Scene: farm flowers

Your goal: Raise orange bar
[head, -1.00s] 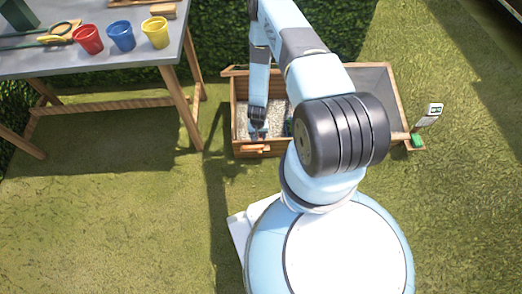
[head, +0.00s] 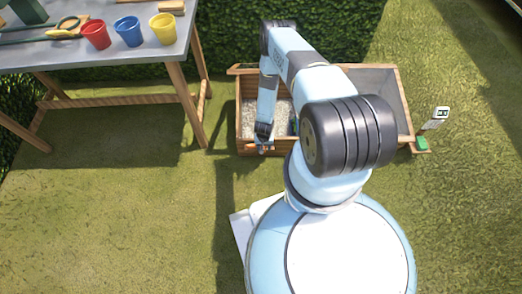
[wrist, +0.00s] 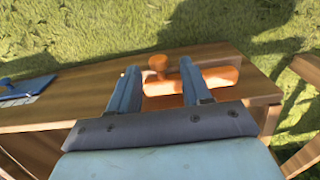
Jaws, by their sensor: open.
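The orange bar (wrist: 205,80) lies along the wooden front wall of the planter box in the wrist view, with a round orange knob (wrist: 158,64) at its left. My gripper (wrist: 158,68) is open, its two blue fingers on either side of the knob in the picture. I cannot tell whether the fingers touch the knob or bar. In the head view my gripper (head: 263,140) is at the front wall of the wooden box (head: 245,149), and it hides most of the bar there.
The box holds pale gravel (head: 249,115) at left and a grey compartment (head: 385,88) at right. A small sign (head: 441,113) with a green part stands at its right. A table (head: 85,57) with red, blue and yellow pots stands at left. Grass around is open.

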